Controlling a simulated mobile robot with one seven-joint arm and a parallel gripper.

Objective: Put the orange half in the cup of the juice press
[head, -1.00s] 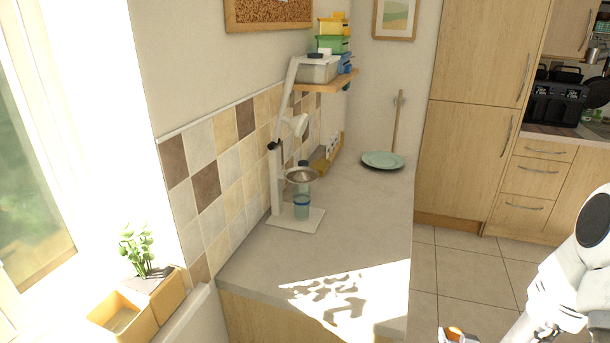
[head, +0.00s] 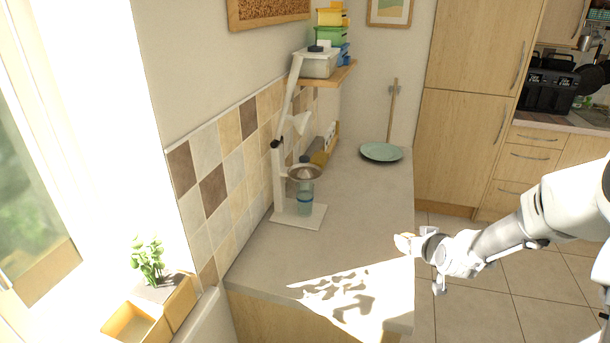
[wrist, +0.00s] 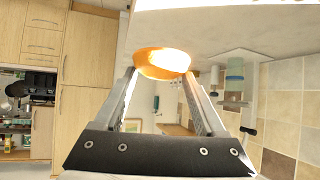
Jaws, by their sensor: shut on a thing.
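The orange half (wrist: 162,62) is between the fingertips of my gripper (wrist: 160,75) in the wrist view, and the fingers are shut on it. In the head view my gripper (head: 412,245) is at the right edge of the counter, with the orange half (head: 403,242) small and pale at its tip. The white juice press (head: 280,180) stands on the counter against the tiled wall, left of my gripper and apart from it. Its cup (head: 304,173) is a metal strainer-like bowl above a clear glass (head: 304,203). The press handle is raised. The inside of the cup is hard to make out.
The counter (head: 345,230) is clear between my gripper and the press. A shelf (head: 335,75) with stacked boxes hangs above the press. A planter (head: 150,310) stands at the lower left.

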